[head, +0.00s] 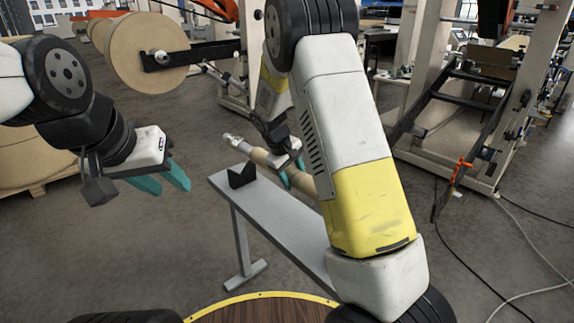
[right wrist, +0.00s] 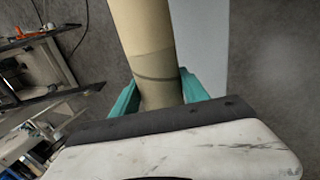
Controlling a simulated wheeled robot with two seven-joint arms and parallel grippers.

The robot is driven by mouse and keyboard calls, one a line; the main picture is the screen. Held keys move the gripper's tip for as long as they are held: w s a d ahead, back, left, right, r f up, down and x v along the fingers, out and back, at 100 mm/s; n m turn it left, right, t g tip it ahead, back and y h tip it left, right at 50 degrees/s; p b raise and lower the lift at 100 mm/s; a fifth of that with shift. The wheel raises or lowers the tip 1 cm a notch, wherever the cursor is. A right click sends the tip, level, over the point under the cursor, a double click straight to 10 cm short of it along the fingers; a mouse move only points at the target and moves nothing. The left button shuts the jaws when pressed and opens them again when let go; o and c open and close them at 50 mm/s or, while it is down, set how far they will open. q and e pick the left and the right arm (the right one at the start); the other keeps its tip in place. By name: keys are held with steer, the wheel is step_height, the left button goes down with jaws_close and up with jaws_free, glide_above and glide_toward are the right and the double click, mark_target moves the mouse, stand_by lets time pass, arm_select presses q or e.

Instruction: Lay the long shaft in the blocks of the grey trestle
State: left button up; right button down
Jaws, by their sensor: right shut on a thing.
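The long shaft (head: 262,157) is tan with a metal end at its left. My right gripper (head: 291,172) is shut on it, and my right arm hides its nearer part. In the right wrist view the shaft (right wrist: 148,45) runs between the teal fingers of my right gripper (right wrist: 157,92). The grey trestle (head: 280,215) stands below, with a black V-shaped block (head: 242,175) on its far-left end. The shaft shows above and behind this block, apart from it. Any other block is hidden by my arm. My left gripper (head: 162,181) is open and empty, left of the trestle.
A large kraft roll (head: 145,52) on a black bar stands at the back left. A machine frame (head: 455,110) stands at the right, with cables (head: 515,240) on the floor near it. A round wooden top with a yellow rim (head: 262,308) is at the bottom. Floor left of the trestle is clear.

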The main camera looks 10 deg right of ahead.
steer(key=shift+f, duration=5.4)
steer(key=shift+c, duration=2.4)
jaws_free()
steer(key=shift+f, duration=0.1)
steer(key=shift+s+f, duration=0.1)
steer(key=shift+s, duration=0.05)
steer(key=s+r+m+y, duration=0.1)
steer(key=s+r, duration=0.4)
steer(key=r, duration=0.3)
steer(key=s+d+r+m+t+y, duration=0.15)
steer(key=s+r, duration=0.25)
steer(key=r, duration=0.5)
steer(key=s+r+m+y, duration=0.2)
steer(key=s+r, duration=0.3)
steer(key=r, duration=0.3)
steer(key=s+r+m+t, duration=0.1)
steer(key=s+r, duration=0.3)
steer(key=s, duration=0.4)
steer(key=s+r+m+t+y, duration=0.1)
steer(key=s+r, duration=0.3)
steer(key=s, duration=0.4)
steer(key=shift+s, duration=0.4)
